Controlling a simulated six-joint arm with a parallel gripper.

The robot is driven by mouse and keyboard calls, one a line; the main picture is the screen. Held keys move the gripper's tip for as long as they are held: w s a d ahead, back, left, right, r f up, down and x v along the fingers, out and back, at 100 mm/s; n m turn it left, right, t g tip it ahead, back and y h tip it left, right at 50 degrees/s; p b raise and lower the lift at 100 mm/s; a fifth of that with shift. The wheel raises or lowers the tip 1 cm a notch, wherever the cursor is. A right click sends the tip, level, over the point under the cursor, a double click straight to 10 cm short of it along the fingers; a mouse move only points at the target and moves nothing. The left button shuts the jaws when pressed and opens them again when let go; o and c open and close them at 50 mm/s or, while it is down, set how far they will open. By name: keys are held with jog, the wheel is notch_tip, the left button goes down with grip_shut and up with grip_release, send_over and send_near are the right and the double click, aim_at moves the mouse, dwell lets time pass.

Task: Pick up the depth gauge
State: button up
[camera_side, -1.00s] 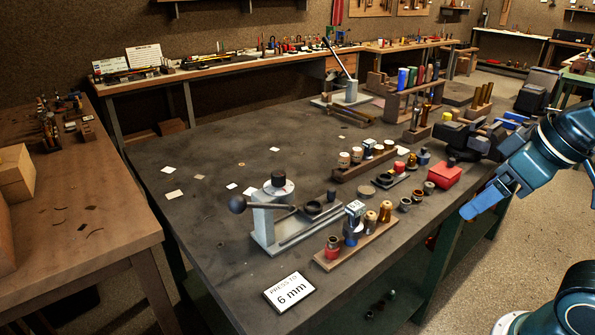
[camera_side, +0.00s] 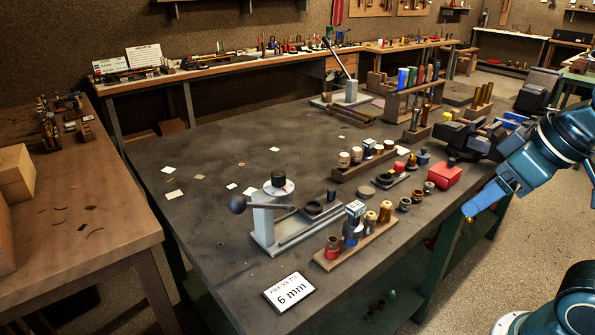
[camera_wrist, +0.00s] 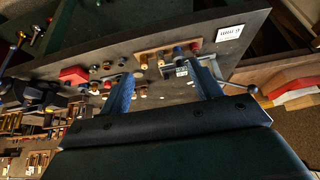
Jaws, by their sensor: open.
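A small blue piece with a white, marked top (camera_side: 353,222) stands upright in the front wooden rack (camera_side: 326,265), between a red-topped piece and brown ones. It looks like the depth gauge, but its markings are too small to read. It also seems to show in the wrist view as a blue and white piece (camera_wrist: 181,68), beyond my fingers. My gripper (camera_side: 469,212) is off the right edge of the bench, apart from the rack. In the wrist view its two blue fingers (camera_wrist: 164,75) are spread, with nothing held between them.
A second rack (camera_side: 347,175) with small pieces, a red box (camera_side: 445,175) and a dark vise (camera_side: 468,138) are farther back. The bench's left half is mostly clear.

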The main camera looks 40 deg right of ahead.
jog(key=m+g, duration=0.6)
jog(key=m, duration=1.5)
send_over(356, 205)
jog(key=shift+w+a+f, duration=0.1)
jog(key=shift+w+f, duration=0.1)
jog(key=shift+f, duration=0.85)
jog(key=shift+f, duration=4.3)
jog(key=shift+f, duration=0.1)
jog(key=shift+s+f, duration=0.2)
jog(key=shift+f, duration=2.3)
